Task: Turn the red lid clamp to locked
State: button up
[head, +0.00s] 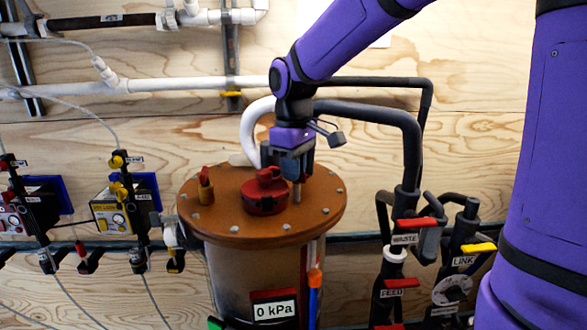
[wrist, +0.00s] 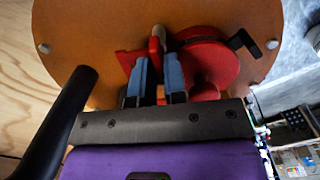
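The red lid clamp (head: 264,194) sits on top of the round orange-brown lid (head: 225,225) of a tank. In the wrist view, its red round body (wrist: 212,66) lies just beyond and right of the fingers, with a red plate to their left. A short upright handle (wrist: 158,36), red with a pale top, shows beyond the gap between the fingertips. My gripper (head: 292,172) points down over the lid, close to the clamp's right side. In the wrist view, its two blue-grey fingers (wrist: 158,68) are apart with a narrow gap. I cannot tell whether they touch the handle.
A small red-topped fitting (head: 205,186) stands on the lid's left. A gauge (head: 275,310) reads 0 kPa. Pipes with WASTE (head: 405,239), FEED and LINK labels stand right. A dark curved pipe (wrist: 55,125) runs close beside my gripper in the wrist view.

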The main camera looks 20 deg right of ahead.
grip_shut()
jog(key=shift+n, duration=0.3)
jog(key=n, duration=0.3)
jog(key=shift+s, duration=0.1)
jog(key=shift+s+a+n, duration=0.1)
jog(key=shift+a+n, duration=0.05)
jog(key=shift+n, duration=2.05)
jog(key=o, duration=0.5)
grip_release()
